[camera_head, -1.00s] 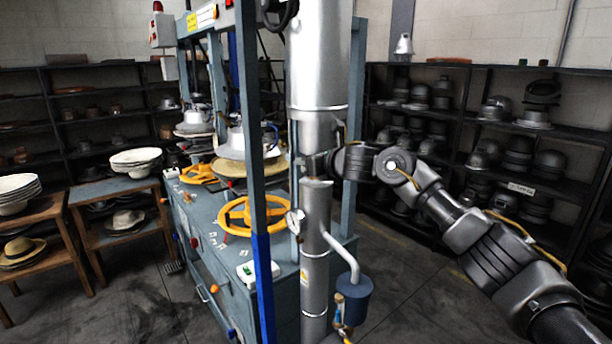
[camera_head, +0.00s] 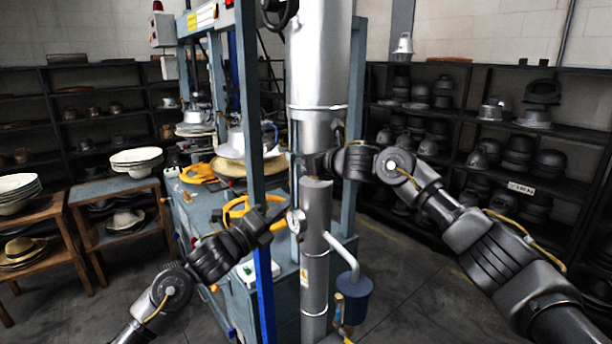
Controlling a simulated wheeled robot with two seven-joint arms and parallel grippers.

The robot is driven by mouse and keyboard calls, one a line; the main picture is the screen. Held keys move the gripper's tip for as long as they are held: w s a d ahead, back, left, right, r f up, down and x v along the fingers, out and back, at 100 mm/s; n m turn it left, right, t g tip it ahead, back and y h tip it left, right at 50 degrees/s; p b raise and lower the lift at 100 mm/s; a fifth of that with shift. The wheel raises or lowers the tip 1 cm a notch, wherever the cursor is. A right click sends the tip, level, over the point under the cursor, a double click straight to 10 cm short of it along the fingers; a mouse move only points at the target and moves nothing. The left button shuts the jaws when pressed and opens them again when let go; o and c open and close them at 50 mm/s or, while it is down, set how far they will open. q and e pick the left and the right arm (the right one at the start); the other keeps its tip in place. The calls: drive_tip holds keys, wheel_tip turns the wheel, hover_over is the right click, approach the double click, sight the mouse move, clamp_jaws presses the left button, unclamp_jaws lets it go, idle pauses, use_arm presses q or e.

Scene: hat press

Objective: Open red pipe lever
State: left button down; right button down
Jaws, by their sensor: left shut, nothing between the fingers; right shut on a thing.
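A tall silver pipe (camera_head: 318,75) stands in the middle, with a narrower lower pipe (camera_head: 316,235) under it. My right gripper (camera_head: 318,164) reaches in from the right to the joint between the two pipe sections. It is shut on a small part there, which its fingers and wrist mostly hide. No red lever can be made out. My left gripper (camera_head: 284,211) reaches in from the lower left. It is shut and empty, close to the round gauge (camera_head: 296,221) on the lower pipe; whether it touches cannot be told.
The press frame has a blue-painted post (camera_head: 264,290) just left of the pipe. A blue canister (camera_head: 354,299) hangs from a side pipe at right. Hat shelves (camera_head: 455,120) line the back; floor is clear at right.

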drive_tip(key=shift+a+f, duration=0.1)
drive_tip(key=shift+f, duration=0.3)
use_arm(q)
drive_tip(key=m, duration=0.1)
drive_tip(key=s+m, duration=0.1)
drive_tip(key=m, duration=0.1)
drive_tip(key=d+m, duration=0.1)
drive_tip(key=shift+s+r+m+g+h, duration=0.2)
drive_tip(key=shift+r+m+g+h, duration=0.1)
drive_tip(key=shift+m, duration=0.1)
drive_tip(key=w+d+r, duration=0.5)
drive_tip(key=w, duration=0.3)
drive_tip(key=shift+w+d, duration=0.3)
drive_tip(key=shift+w, duration=0.1)
drive_tip(key=shift+r, duration=0.1)
